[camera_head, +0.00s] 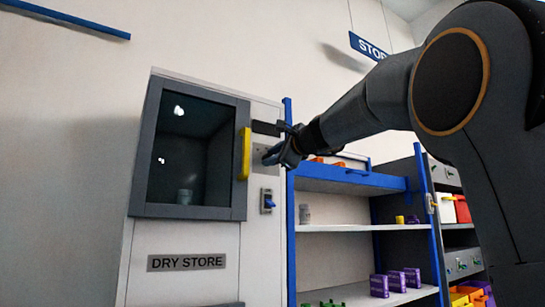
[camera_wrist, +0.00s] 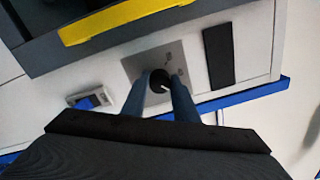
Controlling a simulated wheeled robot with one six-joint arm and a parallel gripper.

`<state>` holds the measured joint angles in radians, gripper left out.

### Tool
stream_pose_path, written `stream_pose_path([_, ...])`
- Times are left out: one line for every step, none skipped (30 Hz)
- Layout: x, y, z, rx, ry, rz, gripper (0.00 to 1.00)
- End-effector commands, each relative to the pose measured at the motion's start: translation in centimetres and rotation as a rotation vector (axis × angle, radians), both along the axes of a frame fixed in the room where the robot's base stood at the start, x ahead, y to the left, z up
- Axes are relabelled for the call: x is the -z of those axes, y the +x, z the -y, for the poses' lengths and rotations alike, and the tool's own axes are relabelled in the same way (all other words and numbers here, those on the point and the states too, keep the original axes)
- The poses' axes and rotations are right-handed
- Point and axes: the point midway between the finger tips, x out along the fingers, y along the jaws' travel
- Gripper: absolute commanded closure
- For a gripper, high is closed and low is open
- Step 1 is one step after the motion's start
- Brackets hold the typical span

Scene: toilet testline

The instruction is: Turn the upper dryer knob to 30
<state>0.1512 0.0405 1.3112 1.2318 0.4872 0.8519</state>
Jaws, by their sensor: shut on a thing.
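The upper dryer knob (camera_wrist: 159,81) is a dark round knob with a white pointer line, on a grey plate (camera_wrist: 131,66) with small marks too blurred to read. My gripper (camera_wrist: 163,86) has its two fingers closed on either side of the knob in the wrist view. In the head view my gripper (camera_head: 272,158) reaches the panel right of the yellow handle and covers the knob. The dryer cabinet (camera_head: 240,90) has a dark window door and a "DRY STORE" label (camera_head: 187,262).
The yellow door handle (camera_head: 246,153) is just left of my gripper. A blue switch (camera_head: 267,202) sits below it, and a black display (camera_head: 266,128) above. A blue-framed shelf (camera_head: 345,228) with jars and purple boxes stands to the right.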

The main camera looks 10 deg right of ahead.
Motion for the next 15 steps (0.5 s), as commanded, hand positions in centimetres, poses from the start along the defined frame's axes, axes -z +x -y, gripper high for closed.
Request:
stream_pose_path([0.06, 0.03, 0.02, 0.001, 0.001, -0.001, 0.96])
stream_pose_path([0.06, 0.03, 0.02, 0.001, 0.000, 0.000, 0.96])
stream_pose_path([0.06, 0.03, 0.02, 0.001, 0.000, 0.000, 0.96])
stream_pose_path([0.06, 0.03, 0.03, 0.001, 0.000, 0.000, 0.96])
stream_pose_path([0.06, 0.03, 0.03, 0.001, 0.000, 0.000, 0.70])
stream_pose_path([0.06, 0.03, 0.02, 0.001, 0.000, 0.000, 0.63])
stream_pose_path([0.06, 0.03, 0.02, 0.001, 0.000, 0.000, 0.58])
stream_pose_path([0.06, 0.03, 0.02, 0.001, 0.000, 0.000, 0.55])
stream_pose_path([0.04, 0.02, 0.02, 0.000, 0.000, 0.000, 0.55])
stream_pose_path([0.04, 0.03, 0.02, 0.000, 0.000, 0.000, 0.55])
stream_pose_path([0.04, 0.02, 0.02, 0.000, -0.001, 0.000, 0.55])
stream_pose_path([0.03, 0.02, 0.01, 0.000, -0.001, 0.000, 0.55])
stream_pose_path([0.03, 0.02, 0.01, 0.000, -0.001, 0.000, 0.55])
stream_pose_path([0.03, 0.01, 0.01, 0.000, -0.001, 0.000, 0.55])
stream_pose_path([0.03, 0.01, 0.01, 0.000, -0.001, 0.000, 0.55])
